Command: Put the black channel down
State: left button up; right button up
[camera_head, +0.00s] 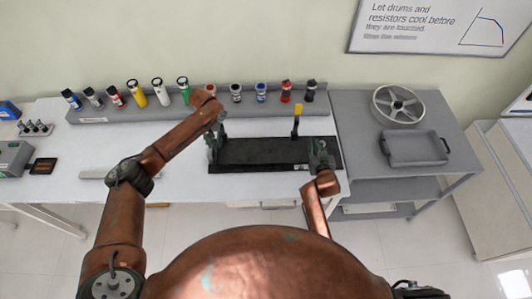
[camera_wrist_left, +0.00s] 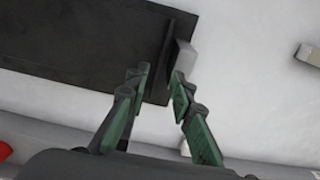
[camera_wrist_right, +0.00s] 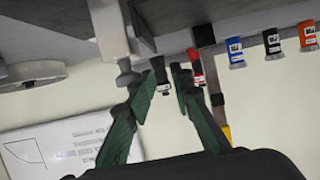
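The black channel (camera_head: 262,152) lies lengthwise on the white table in the head view, and its left end fills much of the upper left wrist view (camera_wrist_left: 80,45). My left gripper (camera_head: 213,142) is at the channel's left end. In the left wrist view its fingertips (camera_wrist_left: 161,74) stand apart by the upright end edge and a small grey block (camera_wrist_left: 183,57). Contact there cannot be told. My right gripper (camera_head: 320,155) is above the channel's right end. In the right wrist view its fingertips (camera_wrist_right: 168,72) are apart, with nothing visible held between them.
A grey rack (camera_head: 210,97) with several coloured bottles runs along the back. A yellow-topped post (camera_head: 297,120) stands behind the channel's right part. A grey side table (camera_head: 350,115) at right carries a spoked wheel (camera_head: 397,104) and a grey tray (camera_head: 414,147).

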jog(key=shift+d+f, duration=0.1)
jog(key=shift+f, duration=0.05)
pick_arm(q)
notch_tip(320, 180, up, 8)
pick_arm(e)
jog(key=v, duration=0.8)
dwell(0.5)
dwell(0.3)
